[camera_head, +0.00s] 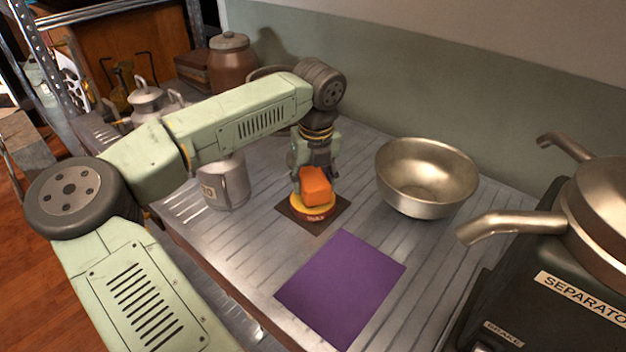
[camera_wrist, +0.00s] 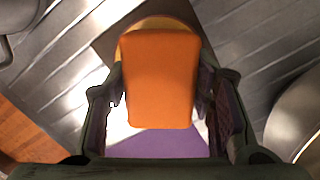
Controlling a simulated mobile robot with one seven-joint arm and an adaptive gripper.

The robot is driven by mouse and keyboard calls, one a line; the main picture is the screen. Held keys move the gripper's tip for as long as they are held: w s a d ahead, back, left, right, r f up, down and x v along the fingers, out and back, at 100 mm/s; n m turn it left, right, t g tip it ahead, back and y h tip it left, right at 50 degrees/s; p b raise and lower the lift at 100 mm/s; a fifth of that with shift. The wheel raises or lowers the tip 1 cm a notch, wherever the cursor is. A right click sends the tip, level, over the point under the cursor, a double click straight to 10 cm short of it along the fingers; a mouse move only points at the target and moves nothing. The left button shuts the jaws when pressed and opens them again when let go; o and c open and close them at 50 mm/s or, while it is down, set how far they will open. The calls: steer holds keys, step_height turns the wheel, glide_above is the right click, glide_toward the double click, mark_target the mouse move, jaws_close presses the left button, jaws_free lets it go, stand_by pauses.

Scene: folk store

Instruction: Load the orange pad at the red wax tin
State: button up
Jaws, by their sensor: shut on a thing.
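The orange pad (camera_head: 316,184) is a block held between the fingers of my gripper (camera_head: 314,176). In the wrist view the pad (camera_wrist: 160,80) fills the middle, with a finger close on each side. The low, round red wax tin (camera_head: 317,216) with a yellow top sits directly below the pad. The pad's lower edge overlaps the yellow surface in the head view; I cannot tell whether they touch. In the wrist view the pad hides most of the tin, leaving a yellow-orange rim (camera_wrist: 158,22) at the top.
A dark brown square mat (camera_head: 336,219) lies under the tin. A purple sheet (camera_head: 341,287) lies in front. A metal bowl (camera_head: 427,180) stands to the right, and a metal can (camera_head: 225,184) to the left. A black separator (camera_head: 540,262) stands at the right edge.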

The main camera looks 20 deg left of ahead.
mark_target(312, 175)
steer(key=shift+f+b, duration=0.55)
steer(key=shift+b, duration=0.2)
stand_by(1.9)
steer(key=shift+r, duration=0.15)
steer(key=shift+r+p, duration=1.6)
steer(key=shift+r, duration=1.85)
steer(key=shift+s+f, duration=0.1)
